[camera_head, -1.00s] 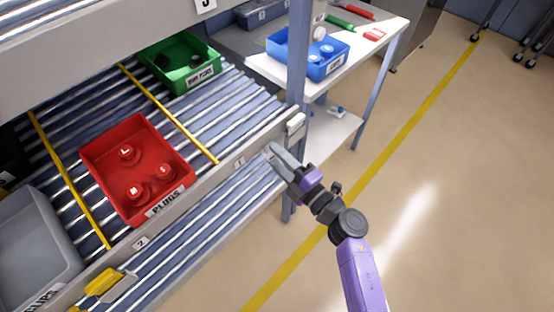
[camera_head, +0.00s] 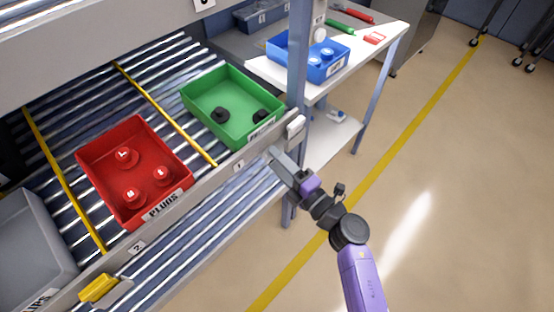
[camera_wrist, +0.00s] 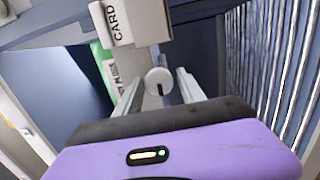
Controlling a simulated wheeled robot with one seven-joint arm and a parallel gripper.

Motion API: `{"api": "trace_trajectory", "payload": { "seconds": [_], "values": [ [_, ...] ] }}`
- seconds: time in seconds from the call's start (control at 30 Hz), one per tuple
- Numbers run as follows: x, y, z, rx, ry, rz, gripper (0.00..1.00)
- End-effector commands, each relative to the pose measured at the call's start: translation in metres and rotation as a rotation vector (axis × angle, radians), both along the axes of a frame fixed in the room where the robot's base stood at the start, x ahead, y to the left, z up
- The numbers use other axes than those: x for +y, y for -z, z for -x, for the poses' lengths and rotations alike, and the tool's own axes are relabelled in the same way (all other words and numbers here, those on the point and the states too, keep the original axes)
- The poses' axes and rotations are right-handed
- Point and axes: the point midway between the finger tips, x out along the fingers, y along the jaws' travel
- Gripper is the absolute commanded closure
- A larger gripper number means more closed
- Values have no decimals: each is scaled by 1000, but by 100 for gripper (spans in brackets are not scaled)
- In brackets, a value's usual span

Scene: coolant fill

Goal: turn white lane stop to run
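In the wrist view, a round white knob (camera_wrist: 158,81) with a dark slot shows between my fingertips; I take it for the white lane stop. Its slot looks about upright. My gripper (camera_wrist: 160,76) is open, with a finger on each side of the knob and small gaps seen between. In the head view, my gripper (camera_head: 270,154) is at the rack's front rail, below the green bin; the knob cannot be made out there. The green bin (camera_head: 206,125), holding black pieces, stands at the front end of lane 1, against the rail.
A white block (camera_head: 295,127) sits on the rail by the post (camera_head: 298,62); the wrist view shows a white CARD box (camera_wrist: 117,22) near the knob. A red PLUGS bin (camera_head: 108,198) stands in lane 2. A blue bin (camera_head: 285,62) is on the bench.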

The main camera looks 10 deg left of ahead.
Motion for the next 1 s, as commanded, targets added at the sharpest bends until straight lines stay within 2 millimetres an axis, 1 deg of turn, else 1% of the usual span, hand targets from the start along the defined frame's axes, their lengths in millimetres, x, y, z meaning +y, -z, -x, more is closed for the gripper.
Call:
{"api": "trace_trajectory", "payload": {
  "seconds": [0.33, 0.43, 0.8, 1.0],
  "values": [
    [0, -1, 0, -1, 0, -2, 42],
    [-4, 0, 4, 0, 1, -3, 42],
    [-46, 5, 42, 2, 3, -3, 42],
    [-56, 6, 52, 1, 1, -2, 42]
  ]
}}
